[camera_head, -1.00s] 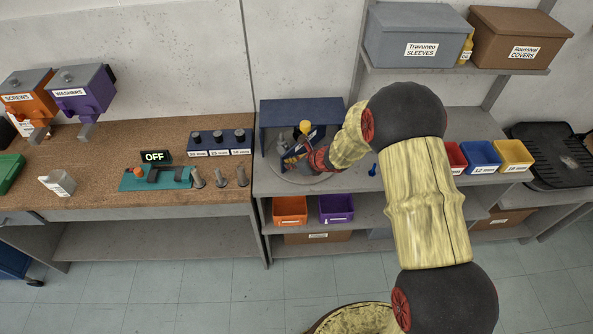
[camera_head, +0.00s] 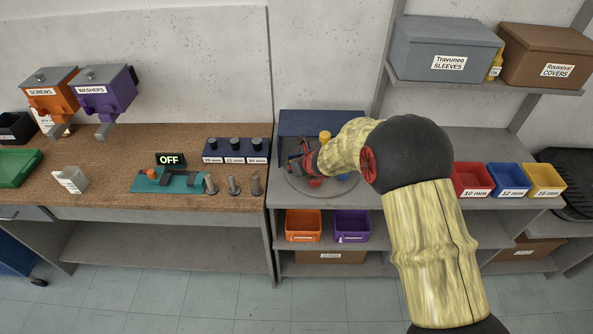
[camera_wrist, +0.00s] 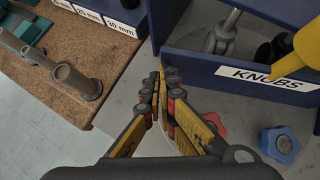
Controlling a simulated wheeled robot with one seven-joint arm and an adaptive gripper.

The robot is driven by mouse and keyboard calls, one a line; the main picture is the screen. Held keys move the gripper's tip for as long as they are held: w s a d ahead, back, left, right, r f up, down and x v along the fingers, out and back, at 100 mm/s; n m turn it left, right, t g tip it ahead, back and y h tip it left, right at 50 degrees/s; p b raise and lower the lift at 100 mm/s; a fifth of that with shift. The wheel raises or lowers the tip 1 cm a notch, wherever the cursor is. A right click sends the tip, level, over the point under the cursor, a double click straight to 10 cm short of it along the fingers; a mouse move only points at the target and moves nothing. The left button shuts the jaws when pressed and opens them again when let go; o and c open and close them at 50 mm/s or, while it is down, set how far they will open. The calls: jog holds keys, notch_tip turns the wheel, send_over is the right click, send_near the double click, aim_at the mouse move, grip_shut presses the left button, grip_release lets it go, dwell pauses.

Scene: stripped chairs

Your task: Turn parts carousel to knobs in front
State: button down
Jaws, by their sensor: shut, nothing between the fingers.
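The parts carousel (camera_head: 292,186) is a round grey plate with dark blue walls on the shelf unit. In the wrist view, a blue divider wall (camera_wrist: 205,66) carries a white KNOBS label (camera_wrist: 265,82). A blue knob (camera_wrist: 280,143) and a partly hidden red knob (camera_wrist: 218,124) lie on the label's side; grey metal parts (camera_wrist: 220,35) stand behind the wall. A yellow piece (camera_wrist: 302,52) overlaps the label. My gripper (camera_head: 297,165) is shut and empty; its fingertips (camera_wrist: 161,76) are at the wall's left end. I cannot tell whether they touch it. My arm hides part of the carousel.
The workbench (camera_head: 115,200) with a teal fixture (camera_head: 185,183) and upright grey pins (camera_head: 233,186) stands to the left. Orange (camera_head: 303,227) and purple (camera_head: 351,227) bins sit below the carousel. Red, blue and yellow bins (camera_head: 508,180) stand to the right.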

aim_at(289, 159)
jog(key=shift+w+a+p, duration=0.15)
jog(key=shift+w+a, duration=0.1)
jog(key=shift+w, duration=0.35)
jog(key=shift+w+a+p, duration=0.1)
jog(key=shift+w+a, duration=0.1)
jog(key=shift+w, duration=0.45)
jog(key=shift+w+a+p, duration=0.15)
jog(key=shift+w+a, duration=0.1)
jog(key=shift+w, duration=0.35)
